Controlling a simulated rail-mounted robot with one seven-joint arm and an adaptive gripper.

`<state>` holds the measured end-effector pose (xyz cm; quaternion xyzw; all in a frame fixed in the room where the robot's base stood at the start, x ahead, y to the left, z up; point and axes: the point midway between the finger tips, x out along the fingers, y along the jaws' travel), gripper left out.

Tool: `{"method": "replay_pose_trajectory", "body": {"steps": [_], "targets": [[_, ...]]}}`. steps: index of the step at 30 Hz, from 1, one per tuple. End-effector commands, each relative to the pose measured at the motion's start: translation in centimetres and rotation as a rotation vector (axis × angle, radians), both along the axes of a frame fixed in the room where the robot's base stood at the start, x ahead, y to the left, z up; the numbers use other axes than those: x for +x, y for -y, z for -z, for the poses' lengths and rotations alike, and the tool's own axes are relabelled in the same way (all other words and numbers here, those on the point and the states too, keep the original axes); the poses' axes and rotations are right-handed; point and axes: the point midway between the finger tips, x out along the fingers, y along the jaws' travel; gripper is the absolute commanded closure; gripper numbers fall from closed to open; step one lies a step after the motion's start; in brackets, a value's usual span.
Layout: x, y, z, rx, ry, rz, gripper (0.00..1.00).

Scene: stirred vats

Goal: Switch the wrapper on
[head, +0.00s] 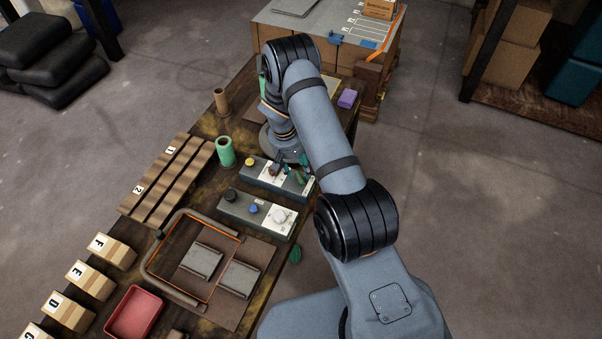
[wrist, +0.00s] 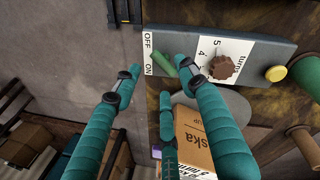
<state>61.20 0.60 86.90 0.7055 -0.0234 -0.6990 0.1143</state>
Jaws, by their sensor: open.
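A grey control box (wrist: 190,46) fills the top of the wrist view. It carries a white label reading OFF above ON, with a green switch lever (wrist: 163,65) beside it. A brown knob (wrist: 223,67) on a numbered dial and a yellow button (wrist: 276,73) are to the right. My gripper (wrist: 157,65) is open, its teal fingers on either side of the lever; I cannot tell whether they touch it. In the head view the box (head: 262,180) is at the bench's right edge, and my gripper (head: 298,170) partly hides its switch end.
An orange-edged frame (head: 178,225), a red tray (head: 133,313), lettered cartons (head: 88,279) and a green cup (head: 225,151) are on the bench.

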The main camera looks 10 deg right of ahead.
Motion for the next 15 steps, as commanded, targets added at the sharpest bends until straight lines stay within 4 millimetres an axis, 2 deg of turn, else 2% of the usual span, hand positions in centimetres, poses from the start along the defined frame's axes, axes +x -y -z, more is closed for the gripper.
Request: {"method": "replay_pose_trajectory", "body": {"steps": [6,15], "targets": [[0.1,0.6,3.1,0.000,-0.001,-0.001,0.58],[0.2,0.9,4.9,0.000,0.002,-0.002,0.58]]}}
